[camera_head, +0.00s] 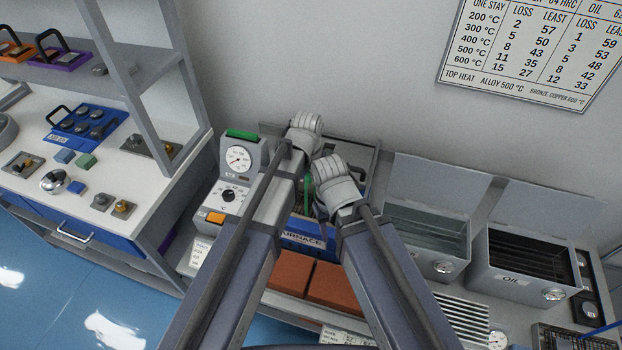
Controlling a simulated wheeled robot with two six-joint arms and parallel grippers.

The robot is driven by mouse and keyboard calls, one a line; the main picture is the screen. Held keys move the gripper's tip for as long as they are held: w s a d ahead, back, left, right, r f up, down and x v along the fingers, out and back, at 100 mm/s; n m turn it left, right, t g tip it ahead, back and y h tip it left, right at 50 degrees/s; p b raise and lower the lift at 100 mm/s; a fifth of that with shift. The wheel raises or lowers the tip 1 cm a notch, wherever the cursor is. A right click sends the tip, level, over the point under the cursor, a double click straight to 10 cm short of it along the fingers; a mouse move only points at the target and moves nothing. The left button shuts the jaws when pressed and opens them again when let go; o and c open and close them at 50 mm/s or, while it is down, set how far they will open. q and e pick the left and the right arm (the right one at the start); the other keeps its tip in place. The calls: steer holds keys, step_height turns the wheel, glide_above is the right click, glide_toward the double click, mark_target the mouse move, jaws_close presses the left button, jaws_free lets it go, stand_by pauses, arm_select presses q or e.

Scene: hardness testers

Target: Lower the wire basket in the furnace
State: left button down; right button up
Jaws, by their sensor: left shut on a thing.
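The furnace (305,240) stands in the middle, a blue-fronted box with a label, partly hidden by my arms. Its open top lies behind my grippers. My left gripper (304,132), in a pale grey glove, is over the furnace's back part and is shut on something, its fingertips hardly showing. My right gripper (334,180), also gloved, is over the furnace just right of and nearer than the left; whether it is open or shut does not show. A small green piece shows between the two arms. The wire basket cannot be made out, as my grippers and arms cover that place.
A dial control box (233,175) adjoins the furnace on the left. Red-brown bricks (310,280) lie in front. Two open-lidded tanks, a plain one (422,240) and an oil one (512,278), stand to the right. A shelved bench (105,185) with small samples is at left.

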mark_target(310, 172)
arm_select(q)
steer(key=shift+f+b, duration=0.4)
steer(key=c, duration=0.6)
jaws_free()
steer(key=shift+r, duration=0.15)
steer(key=r+p, duration=0.5)
steer(key=s+r+p, duration=0.1)
steer(key=r+p, duration=0.1)
steer(key=p, duration=0.1)
steer(key=shift+a+r, duration=0.15)
steer(key=shift+r, duration=0.2)
steer(key=shift+f, duration=0.1)
